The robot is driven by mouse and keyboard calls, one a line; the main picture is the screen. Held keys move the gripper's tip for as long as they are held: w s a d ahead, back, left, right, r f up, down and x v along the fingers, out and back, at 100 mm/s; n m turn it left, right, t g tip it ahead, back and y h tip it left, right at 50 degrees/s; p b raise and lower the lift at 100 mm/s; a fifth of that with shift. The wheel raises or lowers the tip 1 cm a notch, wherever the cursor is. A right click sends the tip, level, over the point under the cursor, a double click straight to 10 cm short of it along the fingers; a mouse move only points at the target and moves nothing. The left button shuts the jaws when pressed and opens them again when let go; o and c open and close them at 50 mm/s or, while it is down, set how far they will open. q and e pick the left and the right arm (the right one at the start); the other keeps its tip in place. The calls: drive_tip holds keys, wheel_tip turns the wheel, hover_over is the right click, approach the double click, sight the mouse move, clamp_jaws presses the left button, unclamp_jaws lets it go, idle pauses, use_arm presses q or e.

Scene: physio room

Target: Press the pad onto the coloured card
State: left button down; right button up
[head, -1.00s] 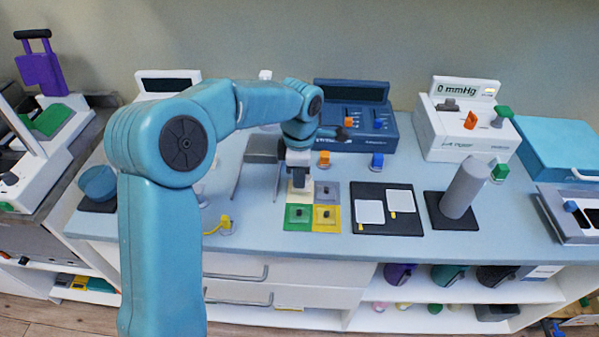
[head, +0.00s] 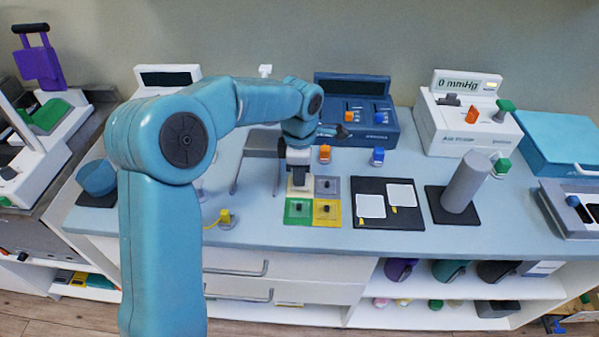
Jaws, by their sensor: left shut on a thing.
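A square block of coloured cards lies on the counter: a green card (head: 298,211), a yellow card (head: 327,212) and a grey card (head: 327,187) show, each with a small knob-like piece on it. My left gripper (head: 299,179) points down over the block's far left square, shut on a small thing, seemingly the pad. A pale piece (head: 300,191) shows just under the fingers. The fingers hide most of that square, and I cannot tell whether the held pad touches it. My right gripper is not in view.
A black board (head: 388,222) with two white squares lies right of the cards, then a grey cylinder (head: 465,184) on a dark base. A blue device (head: 358,110) stands behind. A yellow plug (head: 224,216) with a cable lies left.

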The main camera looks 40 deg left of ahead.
use_arm(q)
drive_tip(key=shift+f+b, duration=0.55)
drive_tip(key=shift+f, duration=0.15)
idle(2.0)
drive_tip(key=shift+r, duration=0.15)
idle(1.6)
drive_tip(key=c, duration=1.1)
unclamp_jaws()
drive_tip(key=shift+r+p, duration=2.7)
drive_tip(key=shift+r, duration=0.8)
